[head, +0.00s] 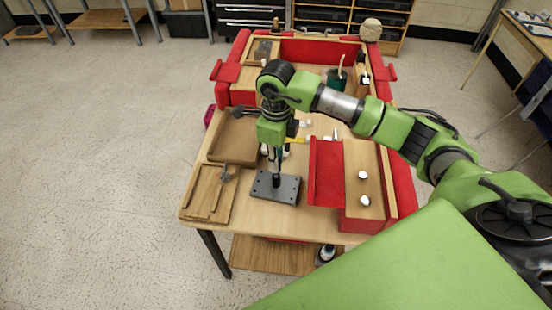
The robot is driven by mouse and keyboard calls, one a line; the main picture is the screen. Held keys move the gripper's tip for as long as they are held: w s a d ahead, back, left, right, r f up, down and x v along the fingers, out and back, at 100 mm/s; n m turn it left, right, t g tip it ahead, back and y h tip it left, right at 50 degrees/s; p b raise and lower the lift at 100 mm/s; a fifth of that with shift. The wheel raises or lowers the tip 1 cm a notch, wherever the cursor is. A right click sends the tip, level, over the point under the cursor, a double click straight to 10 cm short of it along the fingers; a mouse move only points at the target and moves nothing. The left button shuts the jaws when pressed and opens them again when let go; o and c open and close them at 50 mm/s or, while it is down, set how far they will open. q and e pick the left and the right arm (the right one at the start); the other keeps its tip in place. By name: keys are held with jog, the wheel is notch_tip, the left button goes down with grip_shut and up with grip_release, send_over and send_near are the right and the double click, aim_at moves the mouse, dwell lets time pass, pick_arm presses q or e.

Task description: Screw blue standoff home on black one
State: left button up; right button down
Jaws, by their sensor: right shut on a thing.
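My right gripper (275,163) points straight down over a dark grey base plate (289,187) on the wooden table. It is shut on a thin piece, taken to be the blue standoff, whose colour is too small and covered to make out. The black standoff (277,181) stands upright on the plate directly below the fingers. The two look in line, but I cannot tell whether they touch or how far they are threaded. My left gripper is not in view.
A wooden tray (213,158) and a slotted wooden board (198,190) lie left of the plate. A red-sided wooden block (327,172) with white round pieces stands close on the right. A green cup (335,81) stands behind. The table front is clear.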

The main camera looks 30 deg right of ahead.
dwell(0.7)
jog(key=shift+f+b, duration=0.15)
jog(key=shift+b, duration=0.2)
jog(key=shift+f+b, duration=0.5)
jog(key=shift+f, duration=0.05)
dwell(0.3)
jog(key=shift+n+b, duration=0.4)
jog(key=shift+n, duration=0.4)
jog(key=shift+f+b, duration=0.7)
jog(key=shift+b, duration=0.1)
dwell(0.6)
